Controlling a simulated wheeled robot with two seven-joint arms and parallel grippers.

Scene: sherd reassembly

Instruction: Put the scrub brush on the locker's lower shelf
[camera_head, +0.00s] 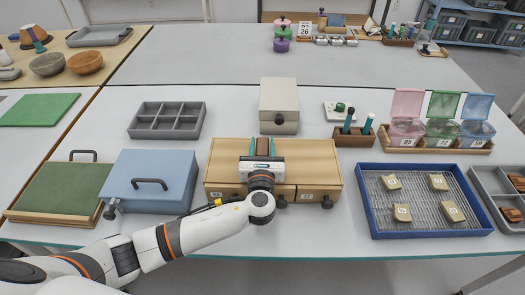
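My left gripper (262,146) reaches over the wooden drawer unit (316,160), its teal fingers pointing away from me. A small brown block-like thing, perhaps the scrub brush (262,146), lies between the fingers. I cannot tell whether the fingers press on it or only stand beside it, nor whether it rests on the unit's top. A beige box with a dark knob on its front, perhaps the locker (279,96), stands just behind the drawer unit. Its front looks shut and no shelf shows. My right gripper is not in view.
A blue lidded box (150,165) and green board (58,185) stand left. A grey compartment tray (167,132) lies behind them. Right are a wooden tube rack (353,138), coloured lidded bins (442,128) and a blue-rimmed sherd tray (430,235). The back table's middle is clear.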

